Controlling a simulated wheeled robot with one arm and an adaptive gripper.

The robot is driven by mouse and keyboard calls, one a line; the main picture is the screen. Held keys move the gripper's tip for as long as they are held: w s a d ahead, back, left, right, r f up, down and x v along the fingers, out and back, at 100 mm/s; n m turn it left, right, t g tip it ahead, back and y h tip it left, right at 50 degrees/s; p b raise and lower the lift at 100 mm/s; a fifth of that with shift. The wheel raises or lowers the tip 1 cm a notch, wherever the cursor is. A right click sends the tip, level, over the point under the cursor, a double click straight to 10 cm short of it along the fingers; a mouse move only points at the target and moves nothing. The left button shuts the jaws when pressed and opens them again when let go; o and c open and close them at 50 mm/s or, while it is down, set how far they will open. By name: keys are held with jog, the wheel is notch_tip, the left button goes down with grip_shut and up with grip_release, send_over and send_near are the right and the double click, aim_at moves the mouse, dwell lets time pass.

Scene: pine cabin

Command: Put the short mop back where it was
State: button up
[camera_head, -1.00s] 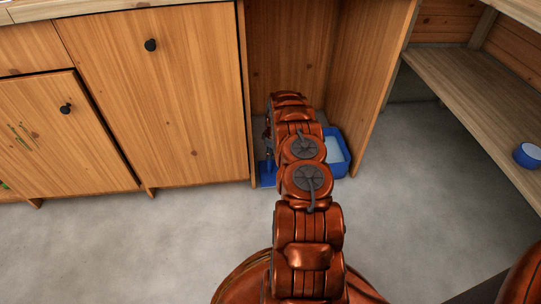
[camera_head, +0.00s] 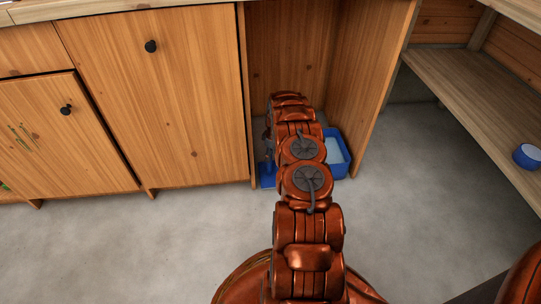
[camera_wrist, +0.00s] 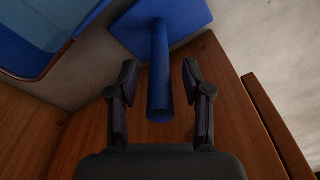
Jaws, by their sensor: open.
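The short mop shows in the wrist view as a blue handle (camera_wrist: 160,80) rising from a flat blue base (camera_wrist: 185,18). In the head view its blue base (camera_head: 267,175) rests on the floor of the open cabinet bay, mostly hidden behind my arm. My gripper (camera_wrist: 160,78) is open, with one finger on each side of the handle. A gap shows between the handle and each finger. In the head view my arm reaches into the bay and hides most of the gripper.
A blue tub (camera_head: 337,155) with pale contents stands right of the mop in the bay, close to my arm. Wooden side panels (camera_head: 370,80) bound the bay. A shelf at right holds a blue round container (camera_head: 528,157). The grey floor (camera_head: 140,245) in front is clear.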

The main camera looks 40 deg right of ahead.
notch_tip(320, 180, up, 12)
jog(key=s+p, duration=0.1)
jog(key=p, duration=0.2)
jog(key=shift+d+f+p, duration=0.2)
jog(key=shift+d+p, duration=0.05)
jog(key=shift+p, duration=0.05)
jog(key=shift+s, duration=0.1)
